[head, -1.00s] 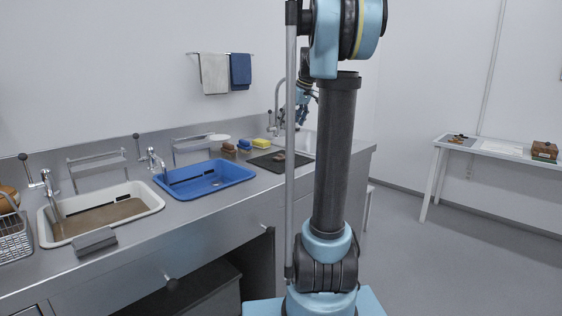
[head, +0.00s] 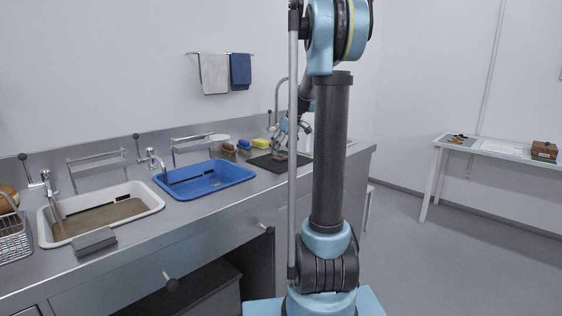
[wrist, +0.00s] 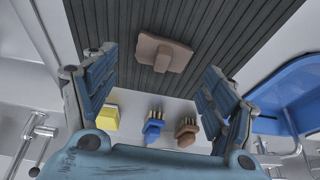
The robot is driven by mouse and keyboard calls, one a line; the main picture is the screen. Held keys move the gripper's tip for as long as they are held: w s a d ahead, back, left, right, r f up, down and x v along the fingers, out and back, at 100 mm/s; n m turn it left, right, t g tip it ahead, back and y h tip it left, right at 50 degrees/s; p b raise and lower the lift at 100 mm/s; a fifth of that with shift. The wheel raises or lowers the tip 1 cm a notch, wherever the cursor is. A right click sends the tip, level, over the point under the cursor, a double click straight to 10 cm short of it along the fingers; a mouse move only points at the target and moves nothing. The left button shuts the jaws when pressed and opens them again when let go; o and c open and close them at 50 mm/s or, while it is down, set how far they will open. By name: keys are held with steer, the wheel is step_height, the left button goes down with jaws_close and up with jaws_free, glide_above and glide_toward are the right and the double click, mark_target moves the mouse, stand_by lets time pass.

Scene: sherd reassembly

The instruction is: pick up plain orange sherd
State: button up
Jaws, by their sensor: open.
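The sherd (wrist: 172,52), a brownish-orange flat piece with a small raised block on it, lies on the dark ribbed mat (wrist: 105,15) in the wrist view. In the head view the mat (head: 262,163) is at the far end of the counter, and the sherd on it is mostly hidden by my arm. My gripper (wrist: 158,65) is open and empty, above the mat, with its two blue fingers spread to either side of the sherd. The sherd appears beyond and between the fingertips, apart from them.
A yellow sponge (wrist: 105,115), a blue brush (wrist: 153,130) and a brown brush (wrist: 187,128) lie beside the mat. A blue basin (head: 225,174) and a white-rimmed sink (head: 152,200) are set in the counter. Taps stand along the back wall. A side table (head: 478,148) stands at the right.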

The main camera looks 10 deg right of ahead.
steer(key=shift+x, duration=1.4)
steer(key=shift+c, duration=0.2)
steer(key=c, duration=1.1)
steer(key=shift+r, duration=0.15)
step_height(320, 180, up, 10)
steer(key=shift+f, duration=0.1)
